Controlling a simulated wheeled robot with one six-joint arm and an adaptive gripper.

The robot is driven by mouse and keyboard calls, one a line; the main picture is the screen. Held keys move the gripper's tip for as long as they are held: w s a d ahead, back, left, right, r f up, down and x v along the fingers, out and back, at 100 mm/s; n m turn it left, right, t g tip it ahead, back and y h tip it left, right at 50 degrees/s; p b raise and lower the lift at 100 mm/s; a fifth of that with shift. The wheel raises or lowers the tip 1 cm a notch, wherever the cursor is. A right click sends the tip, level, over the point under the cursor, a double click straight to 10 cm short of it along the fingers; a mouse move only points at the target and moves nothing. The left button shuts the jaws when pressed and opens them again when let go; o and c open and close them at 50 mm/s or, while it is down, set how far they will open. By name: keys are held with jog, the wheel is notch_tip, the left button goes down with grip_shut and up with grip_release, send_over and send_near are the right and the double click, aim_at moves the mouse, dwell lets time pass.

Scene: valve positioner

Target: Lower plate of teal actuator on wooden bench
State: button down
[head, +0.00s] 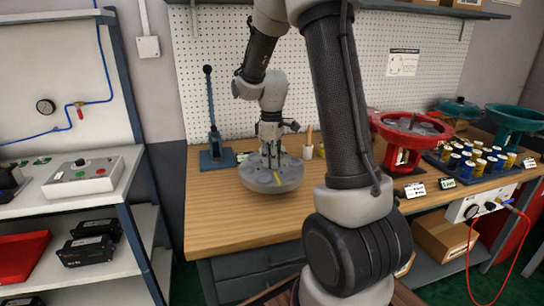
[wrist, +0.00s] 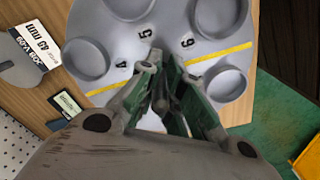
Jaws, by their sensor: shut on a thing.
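The plate (head: 272,178) is a thick grey disc with a yellow line across it, over the left part of the wooden bench (head: 225,205). In the wrist view the plate (wrist: 100,20) shows round recesses, the numbers 4, 5 and 6 and the yellow line. My gripper (head: 271,150) points down at the plate's middle and is shut on it; the fingers (wrist: 163,95) hide the gripped part. I cannot tell whether the plate's underside touches the bench. A teal actuator body (head: 515,120) stands at the bench's right end.
A blue lever press (head: 215,150) stands left of the plate. A red actuator (head: 405,140) with a grey plate in it, and a tray of several small cylinders (head: 470,162), stand to the right. A bore card (wrist: 35,45) lies near the plate.

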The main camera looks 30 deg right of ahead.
jog(key=shift+a+f, duration=0.1)
jog(key=shift+f, duration=2.25)
jog(key=shift+f, duration=1.65)
jog(key=c, duration=1.5)
grip_release()
jog(key=shift+r, duration=0.1)
notch_tip(320, 180, up, 12)
jog(key=shift+f, duration=0.1)
